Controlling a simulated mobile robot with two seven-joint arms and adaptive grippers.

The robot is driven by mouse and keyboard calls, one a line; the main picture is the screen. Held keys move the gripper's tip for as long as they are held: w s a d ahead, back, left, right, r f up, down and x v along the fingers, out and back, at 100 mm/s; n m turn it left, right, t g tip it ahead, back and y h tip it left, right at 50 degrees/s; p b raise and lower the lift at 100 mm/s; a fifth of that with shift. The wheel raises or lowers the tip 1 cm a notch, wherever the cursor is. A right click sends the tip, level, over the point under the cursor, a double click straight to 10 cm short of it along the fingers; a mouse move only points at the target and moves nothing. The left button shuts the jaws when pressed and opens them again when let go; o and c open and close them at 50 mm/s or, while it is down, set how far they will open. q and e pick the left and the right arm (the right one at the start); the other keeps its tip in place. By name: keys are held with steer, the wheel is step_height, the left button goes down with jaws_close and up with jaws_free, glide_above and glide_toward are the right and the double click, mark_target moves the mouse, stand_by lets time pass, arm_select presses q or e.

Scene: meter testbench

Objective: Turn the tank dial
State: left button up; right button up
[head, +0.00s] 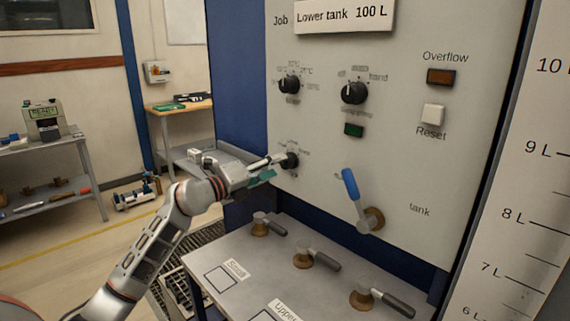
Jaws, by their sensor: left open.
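The grey panel (420,140) carries several black dials. My left gripper (280,166) is at the lower left dial (291,160), with its fingertips beside or around that dial; I cannot tell whether they touch it. The gripper is open. The small lettering around this dial is partly hidden and too small to read, so I cannot tell which dial is the tank dial. Another dial (289,85) sits above it, and a larger dial (354,92) sits to the right. My right gripper is not in view.
A blue-handled lever (352,187) sticks out of the panel to the right of my gripper. Below, a grey bench top (232,288) bears several brass valves with grey handles. A level scale (530,190) stands at the right.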

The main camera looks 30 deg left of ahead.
mark_target(283, 163)
arm_select(q)
steer(key=x, duration=0.3)
steer(key=shift+w+d, duration=0.1)
steer(key=shift+w, duration=0.2)
steer(key=shift+w+d, duration=0.2)
steer(key=shift+w, duration=0.25)
steer(key=c, duration=1.1)
